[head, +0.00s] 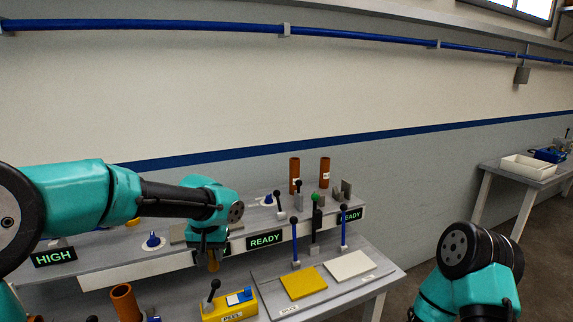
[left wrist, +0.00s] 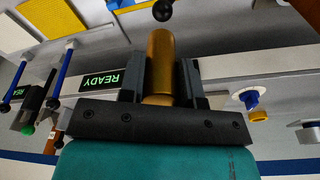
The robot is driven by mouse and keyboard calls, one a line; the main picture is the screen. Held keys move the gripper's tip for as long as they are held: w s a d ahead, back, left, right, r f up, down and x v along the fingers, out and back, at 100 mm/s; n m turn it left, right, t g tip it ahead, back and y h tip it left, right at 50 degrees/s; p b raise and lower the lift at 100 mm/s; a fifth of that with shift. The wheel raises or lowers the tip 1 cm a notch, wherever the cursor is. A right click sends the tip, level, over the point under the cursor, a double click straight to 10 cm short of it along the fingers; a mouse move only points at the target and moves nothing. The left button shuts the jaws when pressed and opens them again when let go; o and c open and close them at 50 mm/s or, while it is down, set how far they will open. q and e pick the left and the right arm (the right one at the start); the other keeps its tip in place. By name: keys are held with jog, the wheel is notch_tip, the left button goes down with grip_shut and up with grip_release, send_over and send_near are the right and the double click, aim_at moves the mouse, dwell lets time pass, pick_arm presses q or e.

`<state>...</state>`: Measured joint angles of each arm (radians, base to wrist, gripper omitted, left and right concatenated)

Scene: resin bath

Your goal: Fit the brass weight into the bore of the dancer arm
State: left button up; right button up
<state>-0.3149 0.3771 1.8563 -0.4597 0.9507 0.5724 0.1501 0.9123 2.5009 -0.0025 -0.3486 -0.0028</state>
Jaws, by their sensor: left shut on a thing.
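My left gripper (head: 208,248) hangs above the front bench on the left of the head view and is shut on the brass weight (head: 213,264). In the left wrist view, the brass weight (left wrist: 160,60) is a gold cylinder between the two dark jaws of the gripper (left wrist: 164,82), its far end sticking out past them. A black ball knob (left wrist: 163,10) shows just beyond that end, and I cannot tell the gap. I cannot pick out the dancer arm or its bore for sure. My right arm shows at lower right, its gripper out of frame.
A yellow box (head: 230,307) with a black-knobbed lever stands below the gripper. An orange tube (head: 126,302) stands left of it. Blue levers (head: 295,245) and a green-knobbed lever (head: 315,215) rise at right. A yellow pad (head: 303,283) and a white pad (head: 349,265) lie flat.

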pick_arm(q)
jog(key=shift+s+a+r, duration=0.25)
jog(key=shift+s+a, duration=0.05)
jog(key=shift+a, duration=0.15)
jog(key=shift+s+a+r, duration=0.25)
jog(key=shift+s+a, duration=0.05)
jog(key=shift+a, duration=0.15)
jog(key=w+a+n, duration=0.3)
jog(key=a+n, duration=0.1)
jog(key=a, duration=0.4)
jog(key=w+a+r+n, duration=0.1)
jog(key=w+a+n, duration=0.2)
jog(key=a, duration=0.6)
jog(key=w+a+r+n+y, duration=0.1)
jog(key=w+a+n, duration=0.3)
jog(key=a, duration=0.5)
jog(key=shift+w+n+g, duration=0.3)
jog(key=shift+w, duration=0.35)
